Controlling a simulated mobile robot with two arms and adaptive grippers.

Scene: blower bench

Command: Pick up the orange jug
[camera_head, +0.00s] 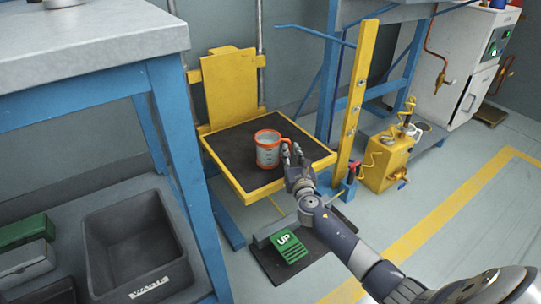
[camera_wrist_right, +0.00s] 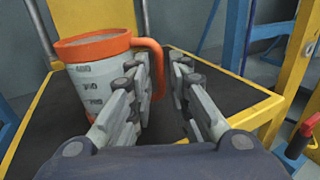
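The orange jug (camera_head: 267,153) stands upright on the black mat of a yellow-framed lift platform. It has an orange rim and handle and a pale, see-through body with printed measuring marks. It also shows in the right wrist view (camera_wrist_right: 95,85), with its handle toward my gripper. My right gripper (camera_head: 293,153) is at the handle side of the jug. In the wrist view its fingers (camera_wrist_right: 163,75) are apart, with the lower handle showing in the gap by the left finger; I cannot tell whether they touch. My left gripper is not in view.
The yellow platform (camera_head: 251,198) has a raised back plate (camera_head: 231,88) and a yellow post (camera_head: 356,100) at right. A blue-legged bench (camera_head: 75,97) stands left, with a dark bin (camera_head: 135,250) below. A green UP pedal (camera_head: 290,253) lies on the floor.

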